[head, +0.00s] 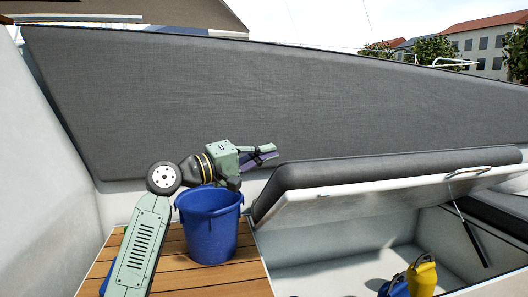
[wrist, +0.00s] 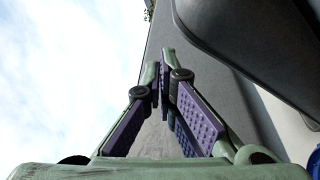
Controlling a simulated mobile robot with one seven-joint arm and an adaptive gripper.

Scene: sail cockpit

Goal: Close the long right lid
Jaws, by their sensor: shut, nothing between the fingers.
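The long right lid (head: 375,198) is raised and tilted, with a dark grey cushion on its upper face and a white underside. A strut (head: 468,235) props it at the right, and a handle (head: 482,172) sits near its upper edge. The locker below it is open. My gripper (head: 272,152) is shut and empty, just to the left of and slightly above the lid's left end. In the wrist view my gripper's fingertips (wrist: 165,55) are together, and the lid's dark cushion (wrist: 255,45) shows at the right, apart from the fingers.
A blue bucket (head: 209,240) stands on the wooden slatted floor (head: 240,288) below my gripper. A yellow container (head: 423,276) and a blue one (head: 395,287) lie in the open locker. A tall grey padded backrest (head: 250,90) rises behind.

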